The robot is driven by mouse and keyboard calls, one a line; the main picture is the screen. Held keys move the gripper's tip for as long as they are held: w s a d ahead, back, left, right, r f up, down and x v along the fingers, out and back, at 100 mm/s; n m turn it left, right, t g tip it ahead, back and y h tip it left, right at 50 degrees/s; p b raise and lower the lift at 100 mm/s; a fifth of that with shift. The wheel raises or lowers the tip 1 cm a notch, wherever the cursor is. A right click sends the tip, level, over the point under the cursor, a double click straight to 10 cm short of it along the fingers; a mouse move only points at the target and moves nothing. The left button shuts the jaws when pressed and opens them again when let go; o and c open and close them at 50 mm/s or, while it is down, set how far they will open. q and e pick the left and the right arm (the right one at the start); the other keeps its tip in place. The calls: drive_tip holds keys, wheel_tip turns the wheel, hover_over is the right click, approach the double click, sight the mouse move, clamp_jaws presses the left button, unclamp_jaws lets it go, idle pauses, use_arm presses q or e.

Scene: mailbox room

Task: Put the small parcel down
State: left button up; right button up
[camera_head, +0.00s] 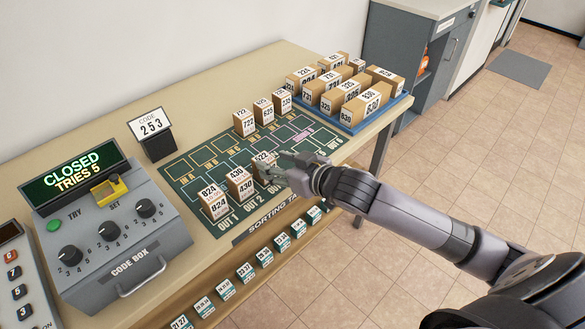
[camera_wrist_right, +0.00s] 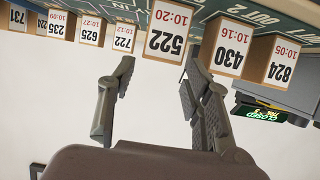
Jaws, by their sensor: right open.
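The small parcel 522 (camera_wrist_right: 166,32) is a brown box with a white label marked 522 and 10:20. It stands upright on the green sorting mat (camera_head: 200,178), right of parcel 430 (camera_head: 240,184) and parcel 824 (camera_head: 213,203). In the head view, parcel 522 (camera_head: 262,160) is partly hidden by my right gripper (camera_head: 275,168). In the wrist view, my right gripper (camera_wrist_right: 160,72) is open and empty, its fingers apart with the parcel just beyond the tips. My left gripper is not in view.
Parcels 722 (camera_head: 244,122), 625 (camera_head: 263,111) and 235 (camera_head: 282,102) stand along the mat's back edge. A blue tray (camera_head: 352,128) holds several parcels. The mat's middle is clear.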

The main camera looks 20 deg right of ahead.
drive_tip(key=v, duration=0.6)
drive_tip(key=shift+s, duration=0.3)
drive_tip(key=shift+r, duration=0.15)
